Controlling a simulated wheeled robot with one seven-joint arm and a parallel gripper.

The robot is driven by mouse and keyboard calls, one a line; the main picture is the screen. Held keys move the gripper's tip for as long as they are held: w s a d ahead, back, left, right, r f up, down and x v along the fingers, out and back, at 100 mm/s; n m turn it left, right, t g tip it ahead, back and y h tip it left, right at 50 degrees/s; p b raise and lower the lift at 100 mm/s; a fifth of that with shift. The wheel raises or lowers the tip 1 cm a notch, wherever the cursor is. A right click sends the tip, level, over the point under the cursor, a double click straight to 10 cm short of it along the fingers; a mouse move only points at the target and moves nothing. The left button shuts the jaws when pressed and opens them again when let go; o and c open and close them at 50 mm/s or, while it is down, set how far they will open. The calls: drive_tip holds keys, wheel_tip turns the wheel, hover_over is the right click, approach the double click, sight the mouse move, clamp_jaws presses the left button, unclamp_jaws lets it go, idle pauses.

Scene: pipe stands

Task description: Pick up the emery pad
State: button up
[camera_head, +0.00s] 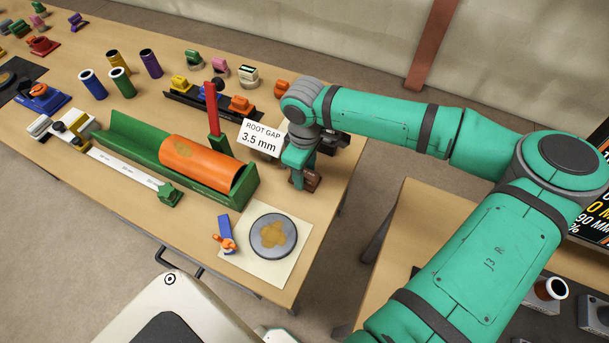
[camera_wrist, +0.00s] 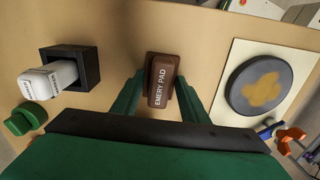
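The emery pad (camera_wrist: 161,78) is a small brown block with "EMERY PAD" in white on top. In the head view the pad (camera_head: 312,180) shows partly at the table's right end, beside and below my gripper (camera_head: 301,172). In the wrist view my gripper (camera_wrist: 159,84) is open, with one green finger on each side of the pad. The left finger stands apart from it; the right finger looks close to its edge, and I cannot tell whether it touches. The pad's lower sides are hidden.
A grey disc (camera_head: 272,236) with a tan patch lies on a cream sheet (camera_head: 291,263) near the table's front edge. A black square holder (camera_wrist: 88,68) with a white item stands left in the wrist view. A green channel (camera_head: 117,128) holds an orange pipe (camera_head: 200,163).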

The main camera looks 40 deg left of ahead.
drive_tip(key=shift+r, duration=0.1)
drive_tip(key=shift+r, duration=0.45)
wheel_tip(320, 180, up, 2)
drive_tip(key=shift+s+r, duration=0.1)
drive_tip(key=shift+r, duration=0.15)
drive_tip(key=s+d+r, duration=0.2)
drive_tip(key=s+r, duration=0.7)
drive_tip(key=s, duration=0.4)
drive_tip(key=shift+s+d+r, duration=0.2)
drive_tip(key=shift+s+d, duration=0.05)
drive_tip(key=shift+d, duration=0.15)
drive_tip(key=shift+o, duration=0.6)
drive_tip(key=shift+w, duration=0.1)
